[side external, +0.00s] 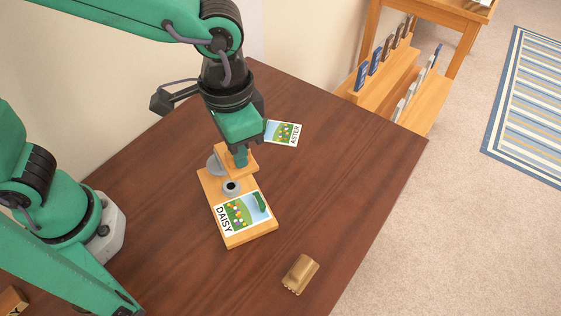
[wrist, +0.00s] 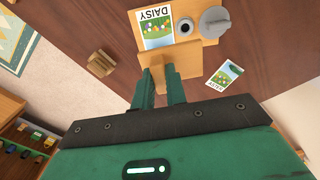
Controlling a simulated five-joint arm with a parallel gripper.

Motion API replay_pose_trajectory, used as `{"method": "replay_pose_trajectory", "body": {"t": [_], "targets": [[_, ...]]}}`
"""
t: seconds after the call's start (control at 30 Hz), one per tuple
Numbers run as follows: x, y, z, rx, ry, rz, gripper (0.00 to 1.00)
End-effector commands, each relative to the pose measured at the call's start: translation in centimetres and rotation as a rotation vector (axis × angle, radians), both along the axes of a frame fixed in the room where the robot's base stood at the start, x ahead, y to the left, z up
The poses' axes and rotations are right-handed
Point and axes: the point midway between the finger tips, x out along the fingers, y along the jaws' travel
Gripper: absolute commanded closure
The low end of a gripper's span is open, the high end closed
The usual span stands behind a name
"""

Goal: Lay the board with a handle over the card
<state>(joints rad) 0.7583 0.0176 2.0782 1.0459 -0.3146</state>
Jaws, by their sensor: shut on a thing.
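My gripper (side external: 240,159) is shut on a small wooden board with a handle (side external: 228,154). The board hangs near the back end of a larger wooden base; the gap below it is hard to judge. The held board also shows at my fingertips in the wrist view (wrist: 186,66). The DAISY card (side external: 241,212), with a garden picture, lies face up and uncovered on the front part of the base (side external: 252,234). It also shows in the wrist view (wrist: 156,29). An ASTER card (side external: 283,132) lies on the table behind the gripper.
A small grey cup (side external: 231,187) and a grey round piece (side external: 214,163), partly hidden, are at the base's back end. A ridged tan block (side external: 300,274) lies on the table (side external: 335,180) at front right. The table right of the base is mostly clear.

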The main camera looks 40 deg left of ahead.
Motion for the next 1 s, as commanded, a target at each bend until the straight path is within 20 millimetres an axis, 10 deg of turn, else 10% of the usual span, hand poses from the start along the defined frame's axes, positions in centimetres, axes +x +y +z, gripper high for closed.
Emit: {"method": "replay_pose_trajectory", "body": {"t": [1.0], "targets": [[-2.1,-1.2,-1.0,0.0,0.001,-0.039,1.0]]}}
